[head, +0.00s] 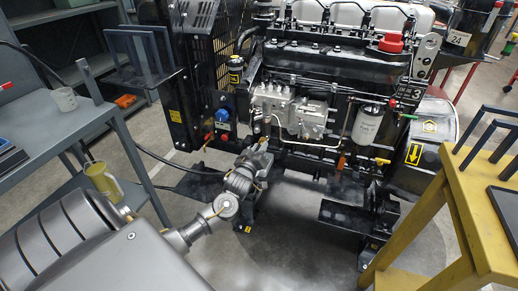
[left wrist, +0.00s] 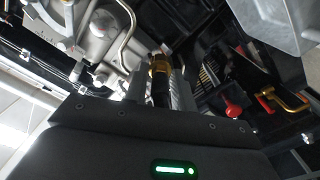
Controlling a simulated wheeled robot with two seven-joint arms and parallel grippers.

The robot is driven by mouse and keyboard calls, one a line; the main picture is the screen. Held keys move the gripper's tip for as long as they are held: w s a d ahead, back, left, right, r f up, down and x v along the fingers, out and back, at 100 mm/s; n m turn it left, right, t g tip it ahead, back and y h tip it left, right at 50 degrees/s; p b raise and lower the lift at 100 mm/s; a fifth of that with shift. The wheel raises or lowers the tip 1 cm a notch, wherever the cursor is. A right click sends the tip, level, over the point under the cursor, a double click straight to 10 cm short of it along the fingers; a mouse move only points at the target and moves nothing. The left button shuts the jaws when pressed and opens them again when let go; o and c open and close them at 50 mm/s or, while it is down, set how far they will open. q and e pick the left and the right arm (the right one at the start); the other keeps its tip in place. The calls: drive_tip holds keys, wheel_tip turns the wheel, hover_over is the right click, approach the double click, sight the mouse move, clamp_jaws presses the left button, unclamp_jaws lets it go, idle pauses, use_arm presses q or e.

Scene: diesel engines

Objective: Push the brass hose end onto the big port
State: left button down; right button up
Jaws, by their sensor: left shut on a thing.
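My left gripper (head: 262,144) reaches in from the lower left and is at the lower front of the engine, just below the silver pump body (head: 285,108). In the left wrist view, the brass hose end (left wrist: 160,64) stands between the fingers of my left gripper (left wrist: 158,82), with a dark section below it. The gripper is shut on it. The brass end points up toward the metal housing (left wrist: 105,22). I cannot pick out the big port for certain, nor tell whether the brass end touches it. My right gripper is not in view.
A thin bent pipe (left wrist: 127,38) runs close beside the brass end. A red knob (left wrist: 234,112) and brass-coloured lever (left wrist: 290,104) are to its right.

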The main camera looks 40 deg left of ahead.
use_arm(q)
drive_tip(key=c, duration=1.5)
unclamp_jaws()
drive_tip(key=shift+r, duration=0.1)
drive_tip(key=o, duration=0.4)
drive_tip(key=shift+c, duration=0.2)
drive_tip(key=shift+c, duration=0.5)
